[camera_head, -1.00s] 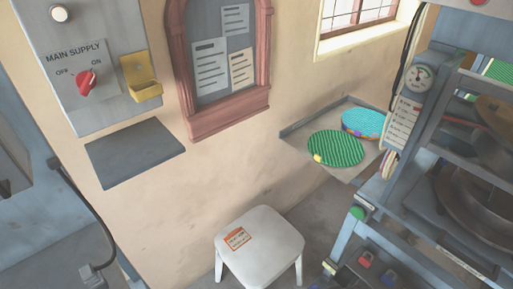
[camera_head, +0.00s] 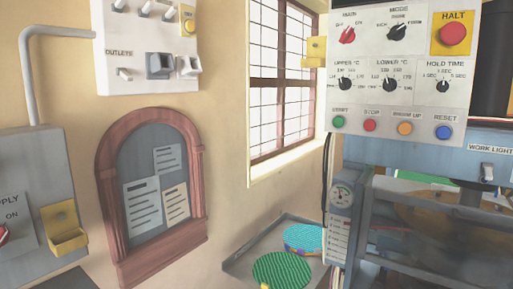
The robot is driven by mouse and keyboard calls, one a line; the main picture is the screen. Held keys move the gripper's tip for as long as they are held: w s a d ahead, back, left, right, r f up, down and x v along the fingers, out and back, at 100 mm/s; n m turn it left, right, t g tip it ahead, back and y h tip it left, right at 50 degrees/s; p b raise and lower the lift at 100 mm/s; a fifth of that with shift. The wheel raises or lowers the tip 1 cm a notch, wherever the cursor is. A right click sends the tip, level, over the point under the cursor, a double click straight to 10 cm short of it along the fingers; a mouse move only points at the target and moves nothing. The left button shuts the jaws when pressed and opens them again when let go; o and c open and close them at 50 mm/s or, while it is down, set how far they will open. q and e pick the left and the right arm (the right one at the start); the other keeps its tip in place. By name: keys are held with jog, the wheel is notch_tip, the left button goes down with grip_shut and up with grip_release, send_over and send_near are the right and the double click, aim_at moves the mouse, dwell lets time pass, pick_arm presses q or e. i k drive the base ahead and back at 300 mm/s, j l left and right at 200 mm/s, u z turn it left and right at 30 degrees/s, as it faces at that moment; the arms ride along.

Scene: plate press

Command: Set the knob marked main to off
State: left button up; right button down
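A red knob (camera_head: 347,36) sits at the top left of the white control panel (camera_head: 368,107) on the press. The small label above it appears to read MAIN, with a mark on either side that I cannot read surely. I cannot tell which mark it points to. A second red knob (camera_head: 3,235), on the grey MAIN SUPPLY box (camera_head: 45,190), is mostly cut off by the left picture edge. Neither gripper shows.
The panel also holds a black mode knob (camera_head: 397,33), a red HALT button (camera_head: 452,34), several dials and coloured buttons. A tray (camera_head: 237,268) with round pieces stands left of the press. A noticeboard (camera_head: 150,195) hangs on the wall.

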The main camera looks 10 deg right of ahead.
aim_at(348, 36)
jog(key=l+z, duration=0.1)
jog(key=z, duration=0.25)
jog(key=i+l+z, duration=0.1)
jog(key=z, duration=0.2)
jog(key=k+j+z, duration=0.15)
jog(key=z, duration=0.4)
jog(key=k, duration=0.25)
jog(key=l+u, duration=0.05)
